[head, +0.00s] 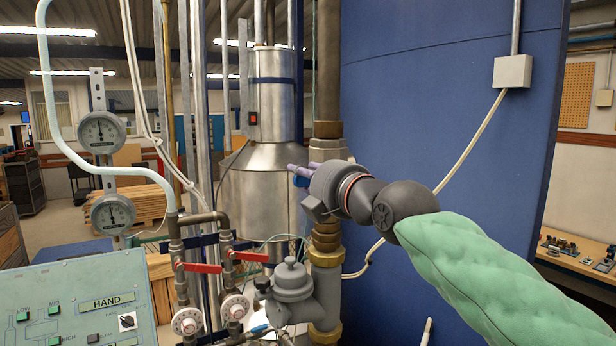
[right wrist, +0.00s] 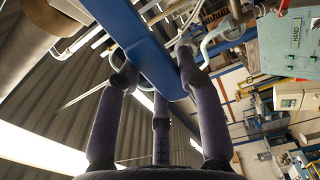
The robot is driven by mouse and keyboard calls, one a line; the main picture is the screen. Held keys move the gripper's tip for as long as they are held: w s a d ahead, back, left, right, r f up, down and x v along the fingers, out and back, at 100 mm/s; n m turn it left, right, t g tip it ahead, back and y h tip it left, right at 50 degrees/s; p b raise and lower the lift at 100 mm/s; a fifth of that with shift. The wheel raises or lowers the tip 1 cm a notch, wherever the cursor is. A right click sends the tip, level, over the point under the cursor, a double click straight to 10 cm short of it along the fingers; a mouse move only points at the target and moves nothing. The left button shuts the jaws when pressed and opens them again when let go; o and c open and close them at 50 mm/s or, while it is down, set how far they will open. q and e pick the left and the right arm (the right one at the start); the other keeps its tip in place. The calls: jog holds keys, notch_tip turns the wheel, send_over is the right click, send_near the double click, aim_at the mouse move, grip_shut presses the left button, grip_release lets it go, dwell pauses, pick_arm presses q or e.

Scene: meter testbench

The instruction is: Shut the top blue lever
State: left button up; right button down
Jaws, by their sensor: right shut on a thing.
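The blue lever is a long flat bar (right wrist: 140,45) that runs diagonally through the right wrist view. My right gripper (right wrist: 157,82) has its dark purple fingers on both sides of the bar and is shut on it. In the head view a small bit of the blue lever (head: 301,181) shows just below my right gripper's fingers (head: 293,170), in front of the pipe column. The rest of the lever is hidden there by my gripper and wrist. My left gripper is not in view.
Two red levers (head: 203,268) sit on pipes at the lower left, by a grey valve body (head: 291,283). Two gauges (head: 102,132) and a green control panel (head: 80,305) stand further left. A large blue tank (head: 445,110) is behind my right arm.

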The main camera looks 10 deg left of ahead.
jog(key=shift+w+f, duration=0.1)
jog(key=shift+f, duration=0.2)
jog(key=c, duration=0.8)
grip_release()
jog(key=shift+r, duration=0.1)
jog(key=v, duration=1.2)
jog(key=shift+a, duration=0.1)
